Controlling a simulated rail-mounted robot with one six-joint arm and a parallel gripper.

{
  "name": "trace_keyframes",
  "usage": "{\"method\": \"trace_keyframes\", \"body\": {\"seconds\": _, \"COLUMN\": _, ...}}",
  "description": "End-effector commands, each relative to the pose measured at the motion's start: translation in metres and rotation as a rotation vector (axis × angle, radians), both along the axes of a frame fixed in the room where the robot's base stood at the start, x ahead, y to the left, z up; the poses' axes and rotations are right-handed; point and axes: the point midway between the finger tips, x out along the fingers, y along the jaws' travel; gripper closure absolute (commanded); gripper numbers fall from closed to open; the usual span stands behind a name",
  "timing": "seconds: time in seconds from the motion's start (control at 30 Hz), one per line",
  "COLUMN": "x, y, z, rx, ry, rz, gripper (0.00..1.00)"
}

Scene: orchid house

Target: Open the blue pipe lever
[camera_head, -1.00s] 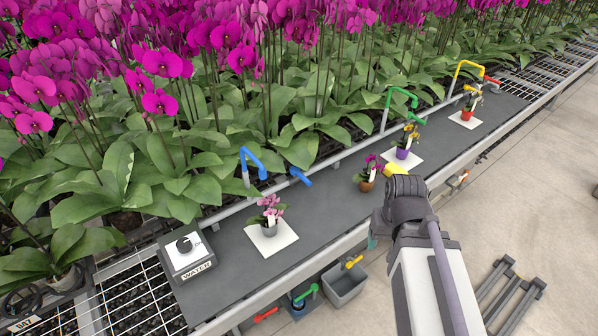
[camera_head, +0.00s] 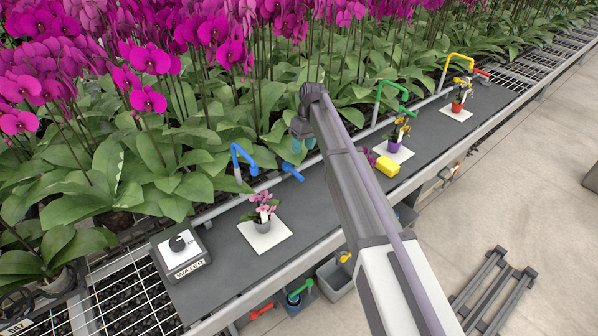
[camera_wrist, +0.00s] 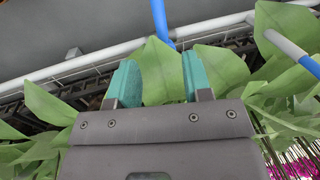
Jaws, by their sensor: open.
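The blue lever (camera_head: 292,171) is a short blue handle on the pipe rail behind the grey bench, just right of the bent blue pipe (camera_head: 246,157). In the wrist view the blue lever (camera_wrist: 160,18) shows beyond my fingers at the top centre, and the blue-and-grey pipe (camera_wrist: 290,45) is at the right. My gripper (camera_head: 303,143) is over the leaves behind the rail, above the lever in the head picture. Its two teal fingers (camera_wrist: 160,82) are apart with only a leaf behind the gap. The fingers do not appear to touch the lever.
Dense orchid leaves (camera_head: 150,180) surround the gripper. A potted pink orchid (camera_head: 262,212) and a water dial (camera_head: 180,248) stand on the bench. Green (camera_head: 390,97) and yellow (camera_head: 459,66) pipes stand further right.

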Motion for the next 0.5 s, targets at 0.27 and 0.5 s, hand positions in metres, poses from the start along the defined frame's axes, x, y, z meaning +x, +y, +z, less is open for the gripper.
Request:
{"method": "trace_keyframes", "body": {"seconds": 0.27, "x": -0.004, "y": 0.003, "z": -0.037, "rx": -0.001, "ry": 0.0, "rz": -0.003, "gripper": 0.55}}
{"method": "trace_keyframes", "body": {"seconds": 0.5, "x": -0.012, "y": 0.011, "z": -0.094, "rx": -0.001, "ry": -0.001, "rz": -0.005, "gripper": 0.55}}
